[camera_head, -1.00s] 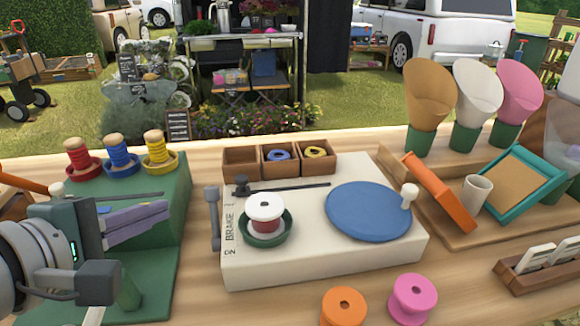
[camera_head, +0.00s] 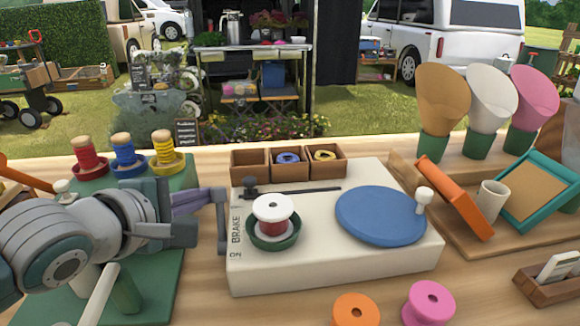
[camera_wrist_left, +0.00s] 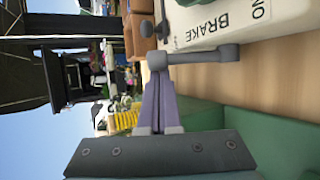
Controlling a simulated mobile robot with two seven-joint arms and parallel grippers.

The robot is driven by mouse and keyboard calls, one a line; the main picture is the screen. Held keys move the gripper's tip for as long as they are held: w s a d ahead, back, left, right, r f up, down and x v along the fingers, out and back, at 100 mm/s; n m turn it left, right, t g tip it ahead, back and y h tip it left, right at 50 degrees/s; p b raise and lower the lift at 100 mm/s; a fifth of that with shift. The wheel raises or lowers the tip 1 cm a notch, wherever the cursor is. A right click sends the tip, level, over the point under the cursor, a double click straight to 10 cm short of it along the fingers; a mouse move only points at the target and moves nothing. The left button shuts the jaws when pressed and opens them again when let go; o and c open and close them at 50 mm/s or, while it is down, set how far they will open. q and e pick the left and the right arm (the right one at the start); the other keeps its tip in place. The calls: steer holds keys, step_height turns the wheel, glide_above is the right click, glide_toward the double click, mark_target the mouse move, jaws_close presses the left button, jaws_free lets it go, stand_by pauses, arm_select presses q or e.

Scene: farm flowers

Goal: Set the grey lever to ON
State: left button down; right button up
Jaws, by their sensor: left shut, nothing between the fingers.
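The grey lever (camera_head: 222,222) is on the left side of the cream turntable base (camera_head: 330,275), beside the black BRAKE and ON lettering. In the head view it runs along that side, with ON by its near, lower end. My left gripper (camera_head: 212,199) is shut and empty, its purple fingers pointing right at the lever's far, upper end. In the left wrist view the lever (camera_wrist_left: 200,57) lies crosswise just beyond the fingertips (camera_wrist_left: 158,78), which overlap its round end; I cannot tell whether they touch. My right gripper is not in view.
A blue disc (camera_head: 380,215) and a white-topped spool (camera_head: 273,208) sit on the base. Wooden boxes (camera_head: 248,163) stand behind. Thread spools (camera_head: 123,148) stand on the green stand left. Orange (camera_head: 356,310) and pink (camera_head: 428,302) spools stand in front.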

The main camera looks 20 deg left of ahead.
mark_target(216, 203)
arm_select(q)
steer(key=shift+w+f, duration=0.15)
steer(key=shift+w, duration=0.3)
steer(key=shift+s+d+r+t, duration=0.2)
steer(key=shift+s+t, duration=0.2)
steer(key=shift+t, duration=0.2)
steer(key=shift+s+y, duration=0.1)
steer(key=shift+y, duration=0.2)
steer(key=shift+m, duration=0.3)
steer(key=shift+s+d+r+p, duration=0.15)
steer(key=shift+s+d+p, duration=0.4)
steer(key=shift+s+p, duration=0.5)
steer(key=shift+s+d+r+p, duration=0.15)
steer(key=shift+s+d+p, duration=0.5)
steer(key=shift+p, duration=0.55)
steer(key=shift+s+a, duration=0.1)
